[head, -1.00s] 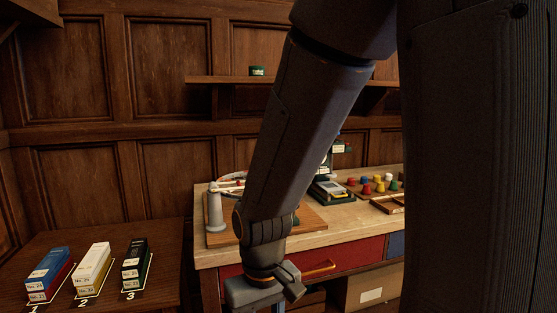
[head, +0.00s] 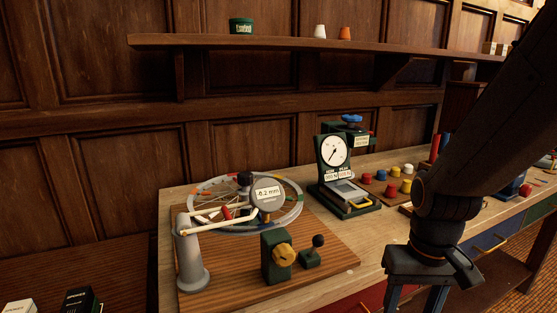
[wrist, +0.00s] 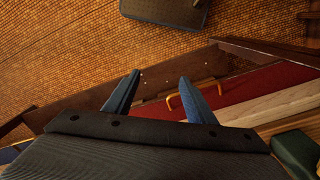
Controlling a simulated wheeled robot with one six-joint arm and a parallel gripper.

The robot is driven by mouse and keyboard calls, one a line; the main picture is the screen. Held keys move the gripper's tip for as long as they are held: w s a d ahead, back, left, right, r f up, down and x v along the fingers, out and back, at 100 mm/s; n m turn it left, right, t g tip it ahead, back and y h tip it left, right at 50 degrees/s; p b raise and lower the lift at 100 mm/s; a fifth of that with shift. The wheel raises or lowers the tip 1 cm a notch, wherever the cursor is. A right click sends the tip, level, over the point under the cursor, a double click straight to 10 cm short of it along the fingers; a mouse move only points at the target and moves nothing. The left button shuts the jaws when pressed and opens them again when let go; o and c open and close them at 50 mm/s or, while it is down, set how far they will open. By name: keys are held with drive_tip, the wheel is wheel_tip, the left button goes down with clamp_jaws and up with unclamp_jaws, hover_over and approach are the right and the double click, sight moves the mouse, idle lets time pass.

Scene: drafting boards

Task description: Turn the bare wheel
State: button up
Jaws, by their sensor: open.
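A bare wheel (head: 287,218) with a grey rim and coloured marks lies flat over a wooden board (head: 325,258) on the bench, with no tyre visible. A round gauge reading -6.2 mm (head: 267,195) stands over its hub area and hides part of it. A grey post (head: 190,258) stands at its left, and a green block with a yellow knob (head: 277,256) in front. My gripper (head: 420,300) is right of the wheel, apart from it, near the bench's front edge. In the wrist view the two fingers (wrist: 160,92) are spread with nothing between them.
A dial press (head: 340,170) stands right of the wheel, with several coloured pegs (head: 394,180) beyond it. A shelf (head: 280,42) runs above.

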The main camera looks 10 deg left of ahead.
drive_tip(key=w+a+r+n+p, duration=0.2)
drive_tip(key=w+a+r+n, duration=0.15)
drive_tip(key=w+r, duration=0.35)
wheel_tip(320, 180, up, 18)
drive_tip(key=n+p, duration=1)
drive_tip(key=n, duration=0.1)
hover_over(245, 173)
drive_tip(key=shift+s+d, duration=0.15)
drive_tip(key=shift+d, duration=0.2)
drive_tip(key=shift+a, duration=0.35)
drive_tip(key=shift+f+p, duration=1.25)
drive_tip(key=shift+f, duration=2.5)
clamp_jaws()
